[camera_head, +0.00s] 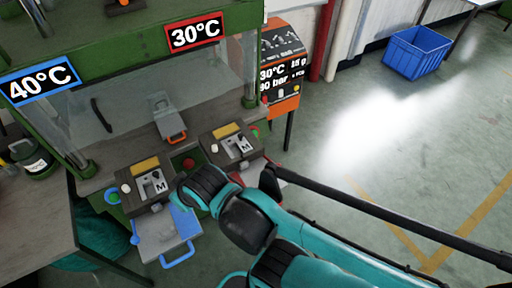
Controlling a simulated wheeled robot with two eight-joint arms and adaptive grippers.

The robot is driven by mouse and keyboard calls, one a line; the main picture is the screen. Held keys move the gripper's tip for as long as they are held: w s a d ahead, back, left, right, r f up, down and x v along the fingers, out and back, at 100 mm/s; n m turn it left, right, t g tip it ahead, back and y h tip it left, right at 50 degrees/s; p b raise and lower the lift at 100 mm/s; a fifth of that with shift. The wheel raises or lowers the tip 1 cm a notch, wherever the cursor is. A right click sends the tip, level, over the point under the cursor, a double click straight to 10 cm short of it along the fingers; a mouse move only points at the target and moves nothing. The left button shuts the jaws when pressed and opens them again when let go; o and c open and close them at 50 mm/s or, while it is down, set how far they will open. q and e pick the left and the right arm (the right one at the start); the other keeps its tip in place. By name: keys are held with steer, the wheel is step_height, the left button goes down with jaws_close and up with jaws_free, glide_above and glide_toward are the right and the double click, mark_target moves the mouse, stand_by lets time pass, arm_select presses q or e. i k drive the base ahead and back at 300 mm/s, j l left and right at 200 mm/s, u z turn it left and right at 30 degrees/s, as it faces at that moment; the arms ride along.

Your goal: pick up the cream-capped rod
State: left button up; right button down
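I cannot make out a cream-capped rod for certain. A small cream cap (126,188) shows at the left corner of the left mould block, and a similar cream cap (214,148) on the right mould block. Whether either tops a rod is too small to tell. One teal and black arm of mine comes in from the lower right and reaches in front of the machine, its far end near the right side of the left mould block. No gripper fingers show on it. My other gripper does not show.
The green press carries a 40°C sign (39,81) and a 30°C sign (195,33). A blue-handled plate (166,237) sticks out in front. A long black bar (390,212) crosses the right side. A blue crate (417,52) stands on open floor.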

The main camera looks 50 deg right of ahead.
mark_target(213, 147)
steer(key=z, duration=1.4)
steer(key=i+l+u, duration=0.2)
steer(key=l, duration=0.2)
steer(key=i+l+u, duration=0.15)
steer(key=l, duration=0.2)
steer(key=i+l+u, duration=0.2)
steer(key=l, duration=0.25)
steer(key=l+u, duration=0.15)
steer(key=l, duration=0.25)
